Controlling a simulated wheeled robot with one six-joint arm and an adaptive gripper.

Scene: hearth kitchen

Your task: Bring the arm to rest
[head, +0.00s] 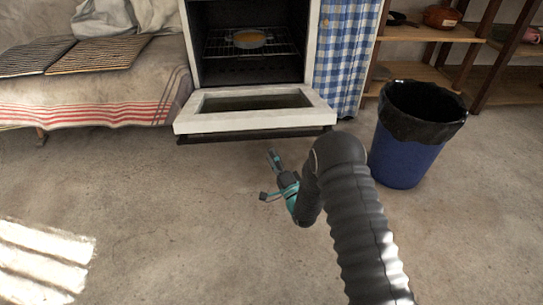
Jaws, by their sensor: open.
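My gripper (268,176) is near the middle of the head view, held over the bare floor in front of the oven. It is open, with nothing seen between its fingers. My dark ribbed arm runs from the lower right up to a bend, and the wrist partly hides behind it. The gripper appears below the lowered oven door (190,123) in the picture, apart from it.
The oven (312,45) stands open with a pan (249,39) on its rack. A blue bin (402,165) with a black liner is close to my arm on the right. A covered bench (85,95) is at the left. Floor is clear at the left and front.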

